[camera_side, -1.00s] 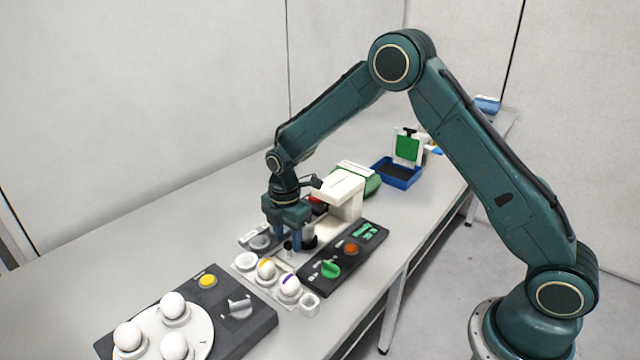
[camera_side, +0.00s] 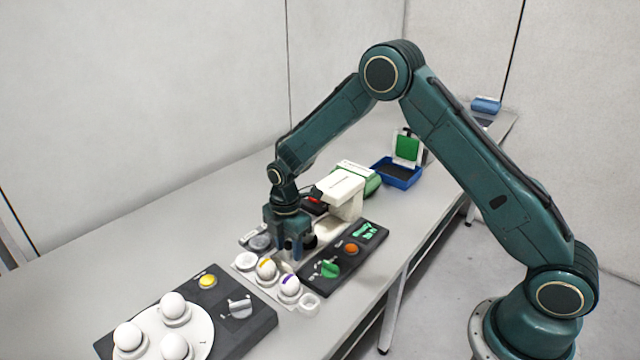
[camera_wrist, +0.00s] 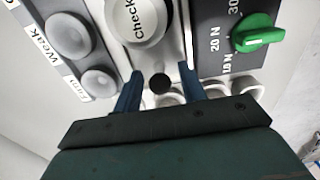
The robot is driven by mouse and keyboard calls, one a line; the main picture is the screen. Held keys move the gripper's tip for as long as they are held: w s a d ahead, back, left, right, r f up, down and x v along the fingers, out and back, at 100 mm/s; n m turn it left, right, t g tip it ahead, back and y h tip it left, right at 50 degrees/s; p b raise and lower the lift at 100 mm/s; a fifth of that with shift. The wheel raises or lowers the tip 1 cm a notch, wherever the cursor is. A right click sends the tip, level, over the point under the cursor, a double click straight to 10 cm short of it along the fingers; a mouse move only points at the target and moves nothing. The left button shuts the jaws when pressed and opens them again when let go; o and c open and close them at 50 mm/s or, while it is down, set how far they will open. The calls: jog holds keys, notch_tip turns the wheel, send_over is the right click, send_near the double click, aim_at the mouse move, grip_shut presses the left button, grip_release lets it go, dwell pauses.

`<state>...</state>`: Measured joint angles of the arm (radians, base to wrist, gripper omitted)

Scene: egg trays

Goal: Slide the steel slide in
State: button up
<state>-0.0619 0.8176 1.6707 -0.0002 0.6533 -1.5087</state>
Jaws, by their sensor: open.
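In the wrist view a dark round knob (camera_wrist: 160,83) stands on a pale metal strip below the round white piece marked "check" (camera_wrist: 135,18). I take the strip to be the steel slide; how far in it sits I cannot tell. My gripper (camera_wrist: 160,77) is open, with one blue finger on each side of the knob and a gap showing on both sides. In the side view my gripper (camera_side: 289,252) points down low over the pale metal strip, and its fingers hide the knob there.
A dark control box (camera_side: 340,275) with a green dial (camera_side: 326,270) and an orange button stands to the right. A white-headed device (camera_side: 345,190) stands close behind. A dark box (camera_side: 255,323) carries a turntable with eggs.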

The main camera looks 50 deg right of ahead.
jog(key=c, duration=0.8)
jog(key=shift+d, duration=4.5)
jog(key=o, duration=0.8)
jog(key=shift+r, duration=0.15)
jog(key=shift+r, duration=2.9)
